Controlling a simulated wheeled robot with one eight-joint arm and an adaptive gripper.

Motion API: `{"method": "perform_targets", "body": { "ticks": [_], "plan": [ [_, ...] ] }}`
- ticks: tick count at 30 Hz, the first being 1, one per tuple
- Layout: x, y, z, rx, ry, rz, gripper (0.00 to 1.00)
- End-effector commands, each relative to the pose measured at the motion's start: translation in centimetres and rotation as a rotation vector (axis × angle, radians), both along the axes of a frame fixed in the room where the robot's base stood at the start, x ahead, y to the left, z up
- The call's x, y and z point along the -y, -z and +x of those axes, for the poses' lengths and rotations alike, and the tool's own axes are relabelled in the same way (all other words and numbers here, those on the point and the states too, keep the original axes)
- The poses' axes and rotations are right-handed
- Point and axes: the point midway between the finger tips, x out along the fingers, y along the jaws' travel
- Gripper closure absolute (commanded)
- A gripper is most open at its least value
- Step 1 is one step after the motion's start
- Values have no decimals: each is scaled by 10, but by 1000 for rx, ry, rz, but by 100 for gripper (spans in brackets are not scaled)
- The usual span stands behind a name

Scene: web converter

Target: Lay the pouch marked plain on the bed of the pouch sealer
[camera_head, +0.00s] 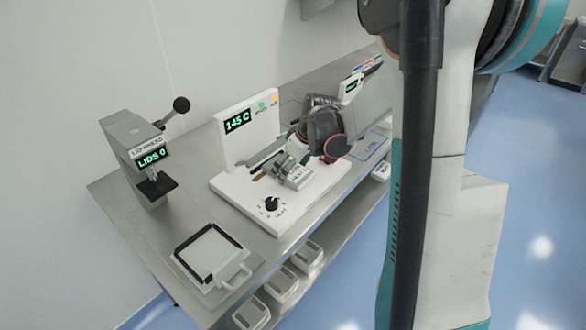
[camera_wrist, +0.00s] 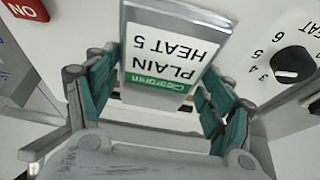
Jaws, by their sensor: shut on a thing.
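The pouch marked plain shows in the wrist view (camera_wrist: 172,55), with a white label reading "PLAIN HEAT 5", upside down, and a green strip. My gripper (camera_wrist: 160,100) is shut on it, with teal finger pads on either side. In the head view my gripper (camera_head: 285,165) is over the white pouch sealer (camera_head: 240,207), and the silvery pouch (camera_head: 298,180) is low over its bed. I cannot tell whether the pouch touches the bed. The sealer's panel reads "145 C", and its black heat knob (camera_head: 272,203) is at the front.
A lid press (camera_head: 125,135) reading "LIDS 0" stands left of the sealer. A black-framed tray with a handle (camera_head: 236,280) lies at the table's front left. A blue-outlined area (camera_head: 371,147) is right of the sealer. White bins (camera_head: 281,286) sit below the tabletop.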

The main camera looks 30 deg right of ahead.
Motion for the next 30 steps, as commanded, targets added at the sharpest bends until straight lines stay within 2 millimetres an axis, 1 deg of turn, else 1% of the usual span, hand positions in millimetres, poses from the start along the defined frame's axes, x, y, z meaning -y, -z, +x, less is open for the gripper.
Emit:
{"method": "perform_targets", "body": {
  "ticks": [7, 8, 9, 11, 24, 26, 30],
  "plan": [
    [0, 0, 1, 0, 0, 0, 52],
    [0, 0, 1, 0, 0, 0, 23],
    [0, 0, 1, 0, 0, 0, 14],
    [0, 0, 1, 0, 0, 0, 2],
    [0, -1, 0, 0, 0, 0, 2],
    [1, -3, -1, 0, 0, 0, 2],
    [3, -17, -6, 0, 0, -1, 2]
  ]
}}
